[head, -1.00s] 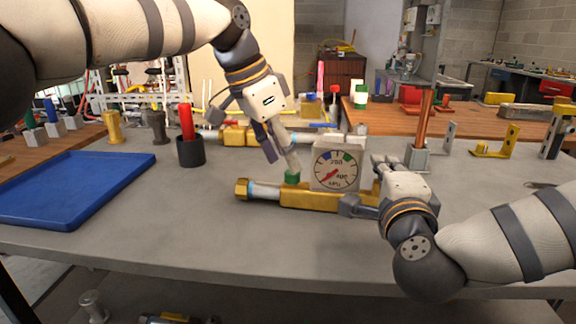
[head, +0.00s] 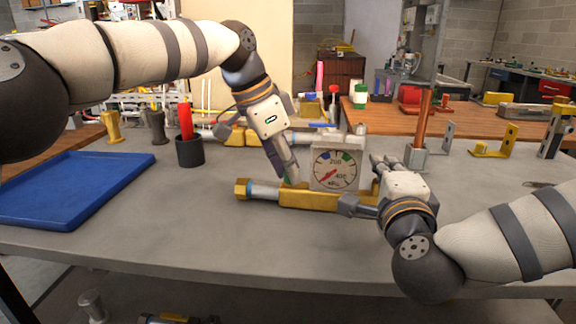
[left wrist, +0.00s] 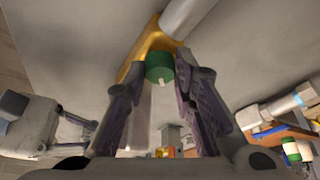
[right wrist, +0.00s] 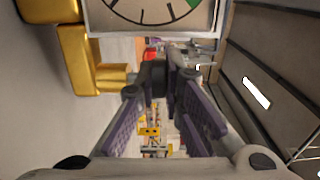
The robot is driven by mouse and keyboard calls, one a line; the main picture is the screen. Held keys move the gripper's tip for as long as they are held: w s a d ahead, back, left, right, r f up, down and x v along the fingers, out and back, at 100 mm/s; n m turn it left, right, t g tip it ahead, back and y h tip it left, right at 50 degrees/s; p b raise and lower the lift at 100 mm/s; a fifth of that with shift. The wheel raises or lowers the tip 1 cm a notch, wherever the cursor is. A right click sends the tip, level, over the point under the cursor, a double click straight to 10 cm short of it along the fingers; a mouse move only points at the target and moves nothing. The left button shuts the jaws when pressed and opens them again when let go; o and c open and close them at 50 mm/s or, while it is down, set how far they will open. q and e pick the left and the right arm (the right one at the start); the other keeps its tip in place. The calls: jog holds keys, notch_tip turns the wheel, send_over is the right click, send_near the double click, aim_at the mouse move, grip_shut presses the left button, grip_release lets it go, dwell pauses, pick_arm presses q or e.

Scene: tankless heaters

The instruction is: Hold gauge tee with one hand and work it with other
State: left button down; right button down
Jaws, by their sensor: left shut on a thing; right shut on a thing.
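The gauge tee (head: 310,199) lies on the grey table, a brass body with a pale pipe and hex end at its left. Its boxy white gauge (head: 335,170) faces me, with a red needle pointing lower left. A green knob (left wrist: 160,68) sits on the brass left of the gauge. My left gripper (head: 287,179) comes down from above and is shut on the knob, which shows between its fingertips in the left wrist view. My right gripper (head: 362,190) is shut on the tee's right end; its fingers partly hide the grip. Brass (right wrist: 85,60) shows beside it.
Another brass and pipe assembly lies behind the tee. A copper pipe (head: 424,118) stands in a grey holder at right. The front of the table is clear.

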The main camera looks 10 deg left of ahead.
pick_arm(q)
jog(key=m+g, duration=0.1)
jog(key=m, duration=0.1)
jog(key=shift+w+a+m, duration=0.1)
jog(key=shift+w+m, duration=0.05)
jog(key=shift+m, duration=0.25)
jog(key=shift+m+h, duration=0.3)
jog(key=c, duration=1.3)
grip_release()
jog(key=shift+r, duration=0.15)
